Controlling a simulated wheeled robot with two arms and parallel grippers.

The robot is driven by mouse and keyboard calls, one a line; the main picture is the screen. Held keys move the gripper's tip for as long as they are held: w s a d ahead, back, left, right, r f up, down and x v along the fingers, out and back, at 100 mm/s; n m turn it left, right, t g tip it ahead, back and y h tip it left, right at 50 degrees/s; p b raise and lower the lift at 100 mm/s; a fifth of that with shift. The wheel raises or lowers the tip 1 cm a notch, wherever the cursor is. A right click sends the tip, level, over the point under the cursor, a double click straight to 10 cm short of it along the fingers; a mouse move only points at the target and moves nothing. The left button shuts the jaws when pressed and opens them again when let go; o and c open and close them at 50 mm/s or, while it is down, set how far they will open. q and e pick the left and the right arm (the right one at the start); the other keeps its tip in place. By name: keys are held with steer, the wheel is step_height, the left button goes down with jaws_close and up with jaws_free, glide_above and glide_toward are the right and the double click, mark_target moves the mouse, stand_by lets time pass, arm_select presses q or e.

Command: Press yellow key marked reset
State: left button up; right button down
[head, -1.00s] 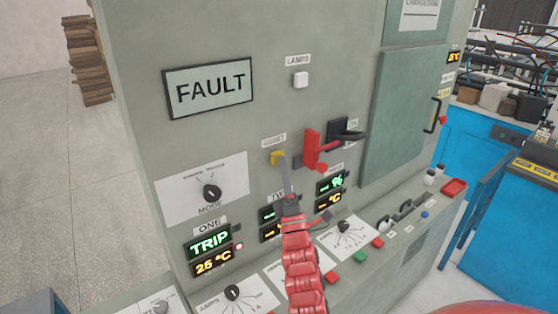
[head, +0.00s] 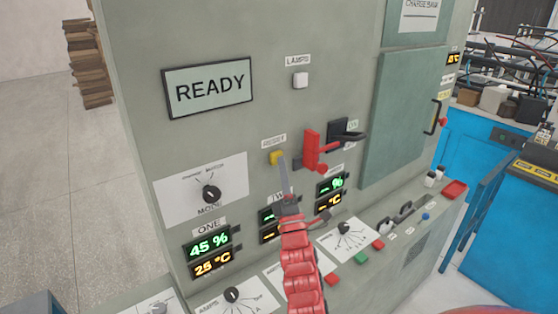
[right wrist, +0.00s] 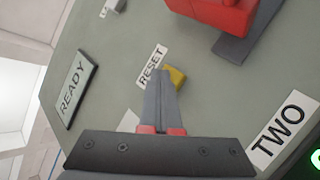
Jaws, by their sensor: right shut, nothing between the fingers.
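The yellow key (head: 277,157) sits on the grey panel under a small label; in the right wrist view the label (right wrist: 151,67) reads RESET and the yellow key (right wrist: 177,77) shows beside the fingertips. My right gripper (head: 283,158) is shut and empty, its tips at the key's lower right edge in the head view. In the right wrist view the right gripper (right wrist: 164,74) partly covers the key. Whether the tips touch it I cannot tell. The display (head: 208,87) reads READY. My left gripper is not in view.
A white lamps button (head: 300,81) is above. A mode knob (head: 211,194) is at the left. Display ONE (head: 208,246) shows 45 %.

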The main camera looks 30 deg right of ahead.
steer(key=shift+s+y, duration=0.1)
steer(key=shift+y, duration=0.2)
steer(key=shift+s+b, duration=0.3)
steer(key=shift+s, duration=0.4)
steer(key=shift+s, duration=0.1)
steer(key=shift+s+d, duration=0.15)
steer(key=shift+s, duration=1.05)
steer(key=shift+s+d, duration=0.1)
steer(key=shift+s, duration=1.1)
